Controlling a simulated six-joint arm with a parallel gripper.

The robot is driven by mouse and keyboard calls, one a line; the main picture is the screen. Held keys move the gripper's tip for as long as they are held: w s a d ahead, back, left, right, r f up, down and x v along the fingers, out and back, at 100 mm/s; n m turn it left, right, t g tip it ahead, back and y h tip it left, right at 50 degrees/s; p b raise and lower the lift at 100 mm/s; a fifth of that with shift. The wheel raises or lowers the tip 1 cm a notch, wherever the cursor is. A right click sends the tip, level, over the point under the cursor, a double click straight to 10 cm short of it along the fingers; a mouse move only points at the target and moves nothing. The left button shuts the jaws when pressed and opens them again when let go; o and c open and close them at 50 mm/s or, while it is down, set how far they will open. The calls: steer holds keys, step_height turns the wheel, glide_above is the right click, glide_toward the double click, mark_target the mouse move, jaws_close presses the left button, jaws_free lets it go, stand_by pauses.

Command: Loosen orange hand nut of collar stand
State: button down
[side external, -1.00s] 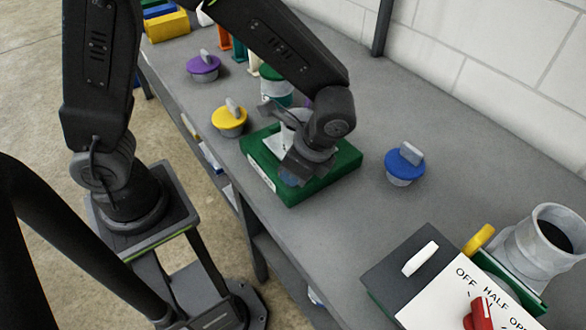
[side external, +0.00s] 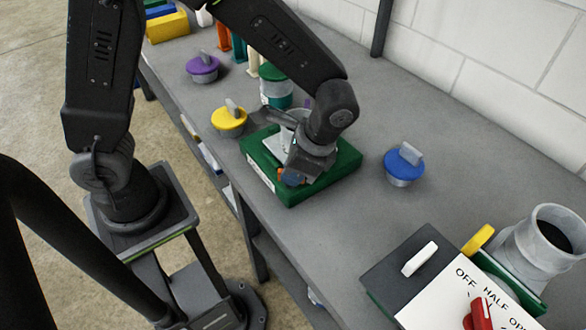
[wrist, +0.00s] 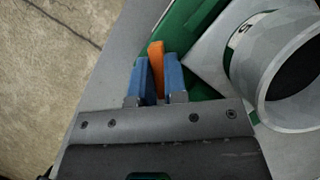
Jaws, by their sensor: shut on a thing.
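The collar stand has a green base (side external: 335,170) on the bench, with a grey round collar (wrist: 247,70) upright on it. My gripper (wrist: 158,80) has blue fingers. It is shut on the orange hand nut (wrist: 156,56), a narrow orange piece between the fingers at the collar's left side in the wrist view. In the side external view my gripper (side external: 292,178) is low over the front edge of the green base, and a bit of orange shows there. My wrist hides much of the collar in that view.
A yellow-topped plug (side external: 228,120) and a purple one (side external: 202,68) stand to the left, a blue one (side external: 404,163) to the right. A panel with a red knob (side external: 480,315) and a grey duct piece (side external: 545,240) are at the lower right. The bench edge is close.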

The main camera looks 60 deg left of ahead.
steer(key=c, duration=1.2)
jaws_free()
steer(key=shift+o, duration=0.2)
steer(key=v, duration=1.4)
steer(key=shift+s, duration=0.1)
steer(key=s+a+r+n+t+h, duration=0.3)
steer(key=s+a+n+t, duration=0.5)
steer(key=s+a, duration=0.3)
steer(key=shift+s+a+r+n+t, duration=0.2)
steer(key=shift+a+n+t, duration=0.25)
steer(key=shift+a, duration=0.35)
